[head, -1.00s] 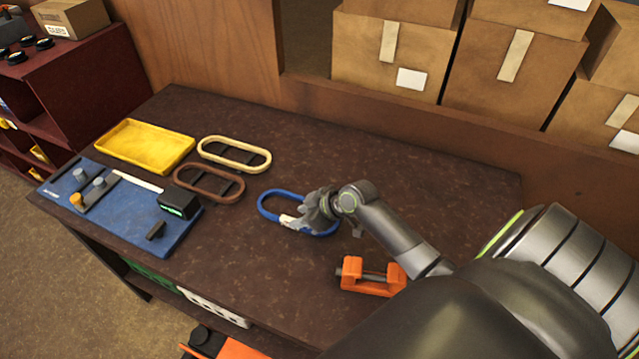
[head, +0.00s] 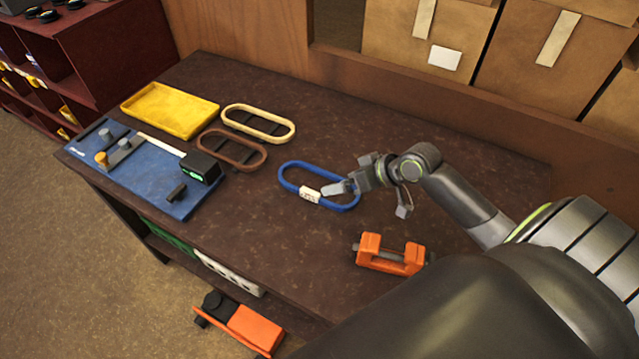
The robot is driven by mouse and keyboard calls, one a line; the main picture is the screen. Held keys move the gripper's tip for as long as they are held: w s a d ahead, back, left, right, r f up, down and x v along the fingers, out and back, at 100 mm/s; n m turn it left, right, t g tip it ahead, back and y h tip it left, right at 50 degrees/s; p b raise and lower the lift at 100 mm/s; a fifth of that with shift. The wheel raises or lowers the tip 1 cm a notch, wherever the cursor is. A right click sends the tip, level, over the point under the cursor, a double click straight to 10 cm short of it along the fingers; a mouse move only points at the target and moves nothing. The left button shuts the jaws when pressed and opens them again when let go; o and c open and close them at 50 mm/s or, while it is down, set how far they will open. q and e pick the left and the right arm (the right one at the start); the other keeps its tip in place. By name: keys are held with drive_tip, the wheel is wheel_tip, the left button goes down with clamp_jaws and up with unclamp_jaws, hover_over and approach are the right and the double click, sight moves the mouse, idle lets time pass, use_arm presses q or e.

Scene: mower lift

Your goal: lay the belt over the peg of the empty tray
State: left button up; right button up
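A blue oval belt (head: 292,184) with a white label (head: 310,195) lies flat on the dark workbench. My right gripper (head: 370,200) is open at the belt's right end. One finger overlaps the belt beside the label; the other stands apart to the right, off the belt. I cannot tell whether the finger touches the belt. A cream oval loop (head: 287,134) and a brown oval loop (head: 240,163) lie further left, with dark pieces inside them. A yellow tray (head: 172,110) at the back left is empty, and no peg shows in it. My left gripper is not in view.
A blue board (head: 135,177) with small pegs and a black box (head: 199,168) lies at the left. An orange clamp-like part (head: 388,256) stands near the front right. The bench (head: 255,240) is clear in front of the belt. Cardboard boxes (head: 430,40) stand behind.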

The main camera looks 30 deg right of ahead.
drive_tip(key=m, duration=0.3)
drive_tip(key=m+b, duration=0.3)
drive_tip(key=m, duration=2.5)
approach(314, 186)
drive_tip(key=shift+w+f, duration=0.1)
drive_tip(key=shift+f, duration=0.15)
drive_tip(key=shift+x, duration=2.75)
drive_tip(key=shift+w+r, duration=0.15)
